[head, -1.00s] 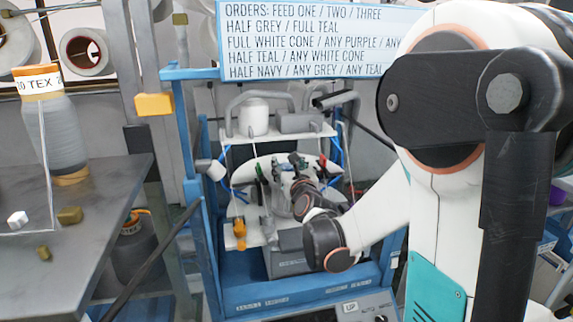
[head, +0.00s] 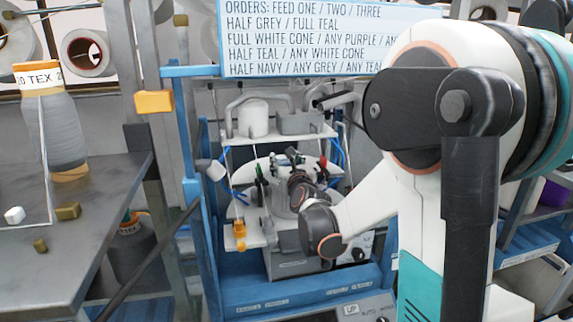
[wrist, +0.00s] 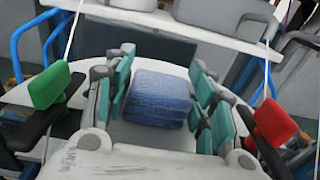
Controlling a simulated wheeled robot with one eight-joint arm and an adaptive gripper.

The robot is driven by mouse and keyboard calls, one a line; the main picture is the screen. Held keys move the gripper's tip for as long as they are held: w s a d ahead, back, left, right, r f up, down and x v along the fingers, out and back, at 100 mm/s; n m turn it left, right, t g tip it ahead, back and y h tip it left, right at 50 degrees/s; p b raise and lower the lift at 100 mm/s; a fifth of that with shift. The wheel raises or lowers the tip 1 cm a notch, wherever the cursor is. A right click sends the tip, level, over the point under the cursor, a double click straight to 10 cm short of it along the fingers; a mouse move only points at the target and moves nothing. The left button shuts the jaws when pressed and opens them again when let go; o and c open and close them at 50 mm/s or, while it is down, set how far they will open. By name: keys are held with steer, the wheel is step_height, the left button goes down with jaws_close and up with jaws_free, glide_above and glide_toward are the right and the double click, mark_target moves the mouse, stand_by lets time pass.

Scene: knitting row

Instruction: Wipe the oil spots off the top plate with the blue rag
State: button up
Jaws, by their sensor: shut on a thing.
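The blue rag (wrist: 160,92) is a folded, quilted-looking block between the teal fingers of my gripper (wrist: 160,105) in the wrist view. My gripper is shut on it. A white rounded plate (wrist: 70,112) of the knitting machine spreads behind and to both sides of the fingers. The same white plate (head: 246,182) shows in the head view, with my gripper (head: 288,160) over its middle. I cannot tell whether the rag touches the plate. No oil spots can be made out; my gripper and wrist hide part of the plate.
A red part (wrist: 275,122) and a green part (wrist: 48,86) on black arms flank the plate. A white shelf (head: 282,134) with a white canister (head: 253,117) stands above it. Thin yarns and blue tubes run nearby. A blue frame post (head: 194,200) stands left.

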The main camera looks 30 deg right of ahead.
steer(key=shift+w+r+p, duration=0.1)
steer(key=shift+r+p, duration=0.5)
steer(key=shift+r, duration=0.15)
steer(key=shift+r+p, duration=1.25)
steer(key=shift+r, duration=0.95)
steer(key=shift+r+p, duration=0.9)
steer(key=shift+r, duration=0.65)
steer(key=shift+f, duration=0.1)
